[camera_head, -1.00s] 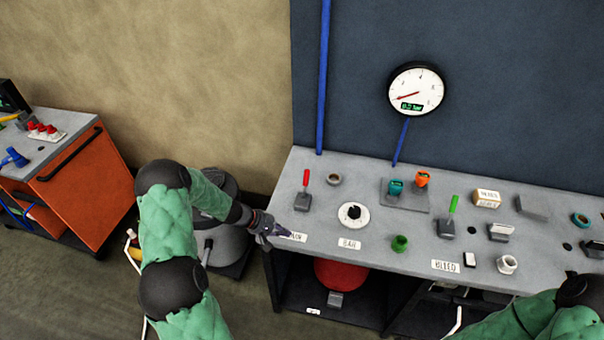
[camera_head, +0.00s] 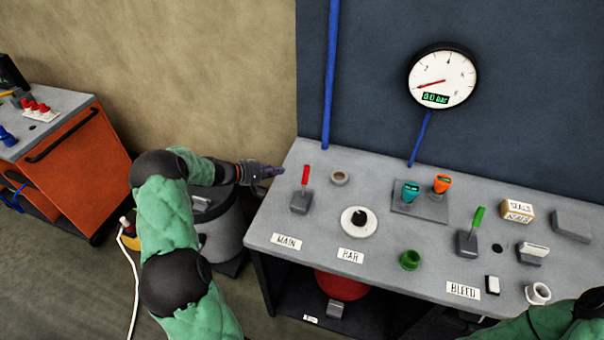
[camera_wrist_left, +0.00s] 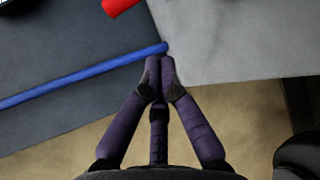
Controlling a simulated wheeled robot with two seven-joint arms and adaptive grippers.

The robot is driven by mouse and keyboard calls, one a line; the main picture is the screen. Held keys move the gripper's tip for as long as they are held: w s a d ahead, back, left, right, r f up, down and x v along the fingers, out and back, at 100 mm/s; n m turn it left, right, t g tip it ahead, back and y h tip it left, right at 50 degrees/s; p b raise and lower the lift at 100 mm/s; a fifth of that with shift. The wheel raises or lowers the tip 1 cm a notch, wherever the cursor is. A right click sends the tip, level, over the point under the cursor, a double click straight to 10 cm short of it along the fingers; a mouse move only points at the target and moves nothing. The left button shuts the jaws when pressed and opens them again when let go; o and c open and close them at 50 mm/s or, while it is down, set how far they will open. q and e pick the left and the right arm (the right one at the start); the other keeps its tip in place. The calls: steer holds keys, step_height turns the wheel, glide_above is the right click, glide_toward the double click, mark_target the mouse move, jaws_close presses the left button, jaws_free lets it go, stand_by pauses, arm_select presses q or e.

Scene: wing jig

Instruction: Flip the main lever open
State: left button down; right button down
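The main lever (camera_head: 305,178) has a red handle on a grey base, behind the MAIN label (camera_head: 287,242) at the left end of the bench. Its handle stands up from the base in the head view. My left gripper (camera_head: 278,171) is just left of the red handle, apart from it, near the bench's left edge. In the left wrist view the fingers (camera_wrist_left: 160,66) are together with nothing between them. A red piece, apparently the lever handle (camera_wrist_left: 121,4), shows at the top, cut off by the frame. My right gripper is out of view.
The grey bench (camera_head: 325,222) also bears a white BAR dial (camera_head: 349,223), a green-handled BLEED lever (camera_head: 478,217), and teal (camera_head: 410,190) and orange (camera_head: 441,183) valves. A round gauge (camera_head: 443,78) hangs on the wall. A blue pipe (camera_head: 330,75) rises behind the bench.

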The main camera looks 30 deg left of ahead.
mark_target(305, 181)
arm_select(q)
steer(key=shift+s, duration=0.1)
steer(key=x, duration=1)
steer(key=shift+f, duration=0.1)
steer(key=shift+s+d+r, duration=0.25)
steer(key=shift+s+r, duration=0.15)
steer(key=shift+s, duration=0.1)
steer(key=shift+s+d+r, duration=0.2)
steer(key=shift+s+r, duration=0.2)
steer(key=shift+s, duration=0.05)
steer(key=shift+s+d+r, duration=0.25)
steer(key=shift+s+d, duration=0.05)
steer(key=shift+s, duration=0.25)
